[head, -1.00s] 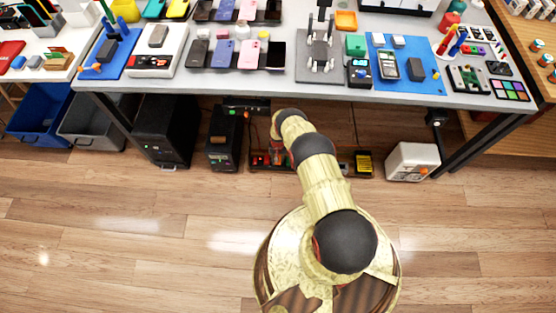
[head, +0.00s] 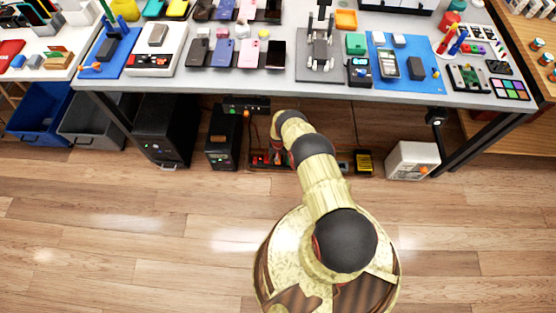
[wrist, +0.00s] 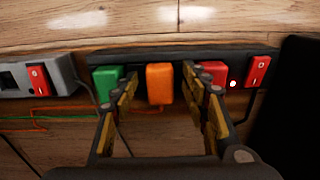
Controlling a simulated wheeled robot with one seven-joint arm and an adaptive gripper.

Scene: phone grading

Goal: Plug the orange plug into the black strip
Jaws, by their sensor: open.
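The black strip (wrist: 140,55) runs across the wrist view, with a red rocker switch (wrist: 257,70) and a small lit lamp at its right end. The orange plug (wrist: 159,83) stands at the strip between a green plug (wrist: 106,82) and a red plug (wrist: 212,72). It is in line with them; its underside is hidden, so I cannot tell how fully it is seated. My gripper (wrist: 160,88) is open, one finger on each side of the orange plug, with visible gaps. In the head view my arm hides the gripper and most of the strip.
A grey strip (wrist: 60,70) with a red switch lies at left in the wrist view, with orange and green cables nearby. The table (head: 290,88) overhangs the area. Black computer cases (head: 163,130) stand left and a white box (head: 412,160) right. The floor in front is clear.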

